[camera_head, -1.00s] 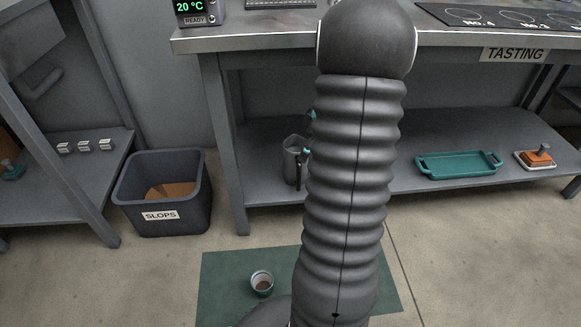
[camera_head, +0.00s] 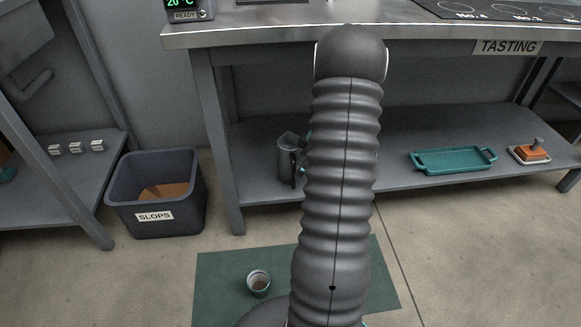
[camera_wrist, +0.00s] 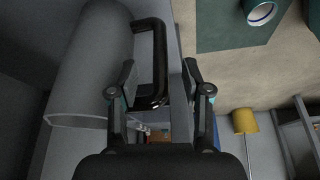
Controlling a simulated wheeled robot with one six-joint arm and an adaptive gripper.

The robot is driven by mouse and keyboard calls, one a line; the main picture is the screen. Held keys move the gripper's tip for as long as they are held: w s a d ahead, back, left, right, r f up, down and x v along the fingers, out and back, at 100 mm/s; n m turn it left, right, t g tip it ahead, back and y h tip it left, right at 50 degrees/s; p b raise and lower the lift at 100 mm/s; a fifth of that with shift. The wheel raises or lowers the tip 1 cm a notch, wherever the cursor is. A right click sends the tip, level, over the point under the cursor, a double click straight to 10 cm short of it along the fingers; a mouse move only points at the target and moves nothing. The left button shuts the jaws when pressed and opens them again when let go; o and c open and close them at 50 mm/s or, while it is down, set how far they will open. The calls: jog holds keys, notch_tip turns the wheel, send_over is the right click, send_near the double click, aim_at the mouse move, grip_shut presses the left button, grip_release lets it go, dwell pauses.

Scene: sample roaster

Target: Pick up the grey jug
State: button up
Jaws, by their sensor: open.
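The grey jug (camera_head: 286,166) stands on the lower shelf under the tasting bench, just left of my arm in the head view. In the wrist view its grey body (camera_wrist: 92,62) fills the left side, and its black handle (camera_wrist: 159,45) reaches between the fingers of my gripper (camera_wrist: 160,76). My gripper is open, with one finger on each side of the handle's near part. I cannot tell whether either finger touches it. In the head view my arm hides most of the gripper and part of the jug's right side.
The lower shelf (camera_head: 400,185) also bears a teal tray (camera_head: 453,160) and an orange-and-white item (camera_head: 529,152) at right. A slops bin (camera_head: 155,195) stands left of the bench. A small cup (camera_head: 258,283) sits on the green floor mat (camera_head: 222,275). The bench top (camera_head: 270,32) overhangs the shelf.

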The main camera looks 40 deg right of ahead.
aim_at(293, 185)
jog(key=shift+x, duration=2.75)
jog(key=shift+a+r, duration=0.1)
grip_shut()
jog(key=shift+w, duration=0.1)
